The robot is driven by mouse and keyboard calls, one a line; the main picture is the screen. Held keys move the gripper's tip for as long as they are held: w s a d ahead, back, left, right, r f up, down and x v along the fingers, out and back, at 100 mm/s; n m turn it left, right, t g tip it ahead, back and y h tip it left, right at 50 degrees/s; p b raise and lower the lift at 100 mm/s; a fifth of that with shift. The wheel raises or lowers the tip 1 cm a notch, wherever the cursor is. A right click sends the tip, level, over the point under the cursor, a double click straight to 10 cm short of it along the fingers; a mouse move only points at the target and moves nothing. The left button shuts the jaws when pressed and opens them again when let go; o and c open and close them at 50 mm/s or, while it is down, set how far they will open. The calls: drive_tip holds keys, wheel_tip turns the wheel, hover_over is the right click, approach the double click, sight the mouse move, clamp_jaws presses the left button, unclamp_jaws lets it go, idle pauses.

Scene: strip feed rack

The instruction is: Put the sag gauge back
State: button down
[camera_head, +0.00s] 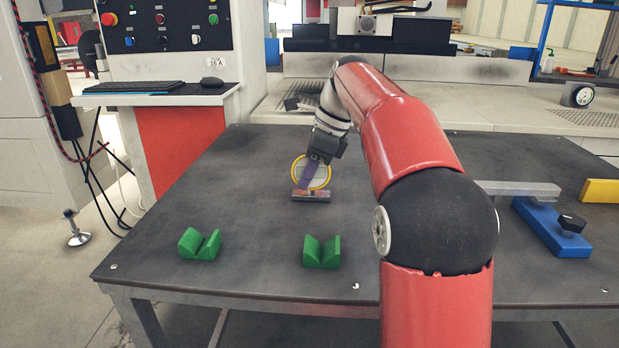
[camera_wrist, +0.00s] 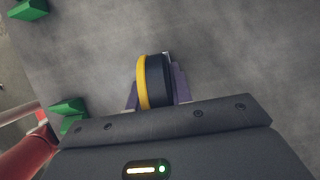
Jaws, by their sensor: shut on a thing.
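The sag gauge, as I take it, is a round pale dial with a yellow rim (camera_head: 324,172). It stands upright at the middle of the dark table. My gripper (camera_head: 309,181) is shut on it from above, with a purple finger across its face. A short grey and reddish-brown bar (camera_head: 311,197) lies right under the dial; I cannot tell whether it is part of the gauge or separate. In the wrist view the yellow rim and dark body (camera_wrist: 153,82) sit between the purple fingers (camera_wrist: 156,92). The bar is hidden there.
Two green V-shaped blocks, the left one (camera_head: 200,244) and the right one (camera_head: 322,251), stand empty near the table's front edge. A blue block with a black knob and grey bar (camera_head: 552,228) and a yellow block (camera_head: 600,191) are at the right. The table's left side (camera_head: 235,170) is clear.

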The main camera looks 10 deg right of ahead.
drive_tip(key=shift+f, duration=0.15)
drive_tip(key=c, duration=1.3)
unclamp_jaws()
drive_tip(key=shift+o, duration=0.2)
drive_tip(key=p+v, duration=0.4)
drive_tip(key=v, duration=0.8)
drive_tip(key=shift+p, duration=0.3)
